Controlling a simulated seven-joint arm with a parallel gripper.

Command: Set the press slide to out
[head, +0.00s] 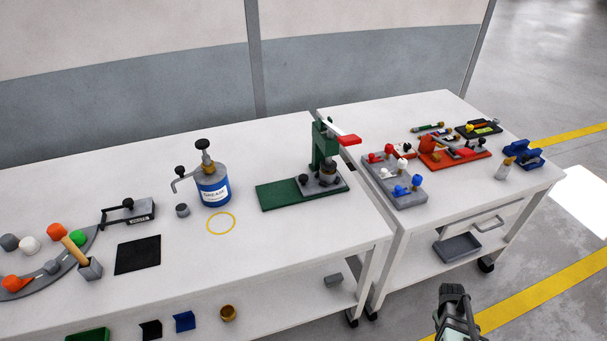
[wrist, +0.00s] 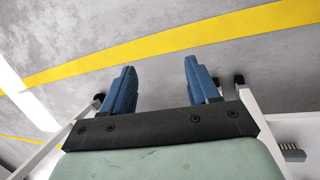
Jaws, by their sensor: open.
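A green press (head: 324,152) with a red-tipped lever stands near the right end of the left bench in the head view. Its grey slide (head: 320,184) with a black knob lies on the green base plate (head: 277,197), under the press column. A dark round part sits on the slide beneath the ram. I cannot tell exactly how far out the slide is. My gripper (head: 453,292) is at the lower right of the head view, in front of the benches and well away from the press. In the wrist view my gripper (wrist: 160,88) has its two blue fingers apart, with only floor between them.
A blue grease can (head: 213,188) with a pump stands left of the press, beside a yellow ring (head: 221,223). The right bench (head: 380,125) holds a grey tray with coloured knobs (head: 396,187), red fixtures and a blue block (head: 523,153). The aisle in front is open floor.

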